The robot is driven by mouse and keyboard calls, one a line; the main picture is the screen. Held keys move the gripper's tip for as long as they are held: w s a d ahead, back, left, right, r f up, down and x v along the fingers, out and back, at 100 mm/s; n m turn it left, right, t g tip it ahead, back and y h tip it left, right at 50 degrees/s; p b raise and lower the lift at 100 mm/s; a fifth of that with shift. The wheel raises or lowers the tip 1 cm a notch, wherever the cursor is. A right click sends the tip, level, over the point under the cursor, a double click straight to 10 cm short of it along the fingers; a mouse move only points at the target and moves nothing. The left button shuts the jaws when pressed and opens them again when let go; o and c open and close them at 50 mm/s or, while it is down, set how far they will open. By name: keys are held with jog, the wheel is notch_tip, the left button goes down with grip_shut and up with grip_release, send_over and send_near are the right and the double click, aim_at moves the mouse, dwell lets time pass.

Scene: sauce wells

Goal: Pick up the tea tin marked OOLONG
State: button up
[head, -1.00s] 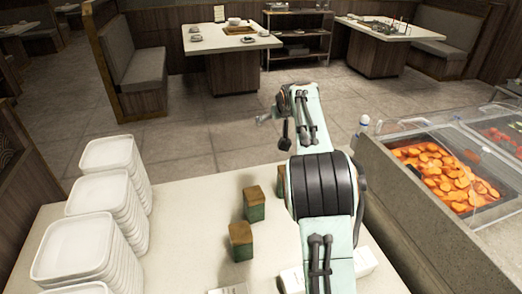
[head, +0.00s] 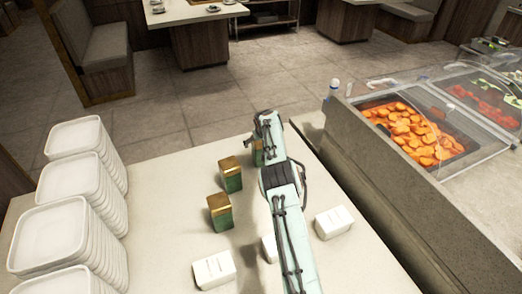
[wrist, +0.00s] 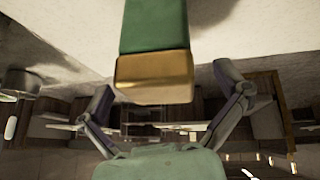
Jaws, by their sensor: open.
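Three green tins with gold-brown lids stand on the pale counter in the head view: a near tin (head: 219,214), a middle tin (head: 231,176) and a far tin (head: 258,154) partly hidden by my arm. No marking can be read on any, so I cannot tell which is OOLONG. In the wrist view a green tin with a gold lid (wrist: 155,78) shows at top centre. My gripper (wrist: 163,80) is open, with one finger on each side of the lid in the picture; contact is not visible.
White boxes (head: 213,269) (head: 333,222) stand on the near counter (head: 165,225), with another partly behind my arm. Stacked white trays (head: 50,235) line the left. A food well (head: 415,130) with orange slices and clear covers lies right, behind a raised grey edge.

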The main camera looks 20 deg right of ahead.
jog(key=c, duration=1.4)
jog(key=shift+o, duration=0.2)
jog(key=shift+f, duration=0.1)
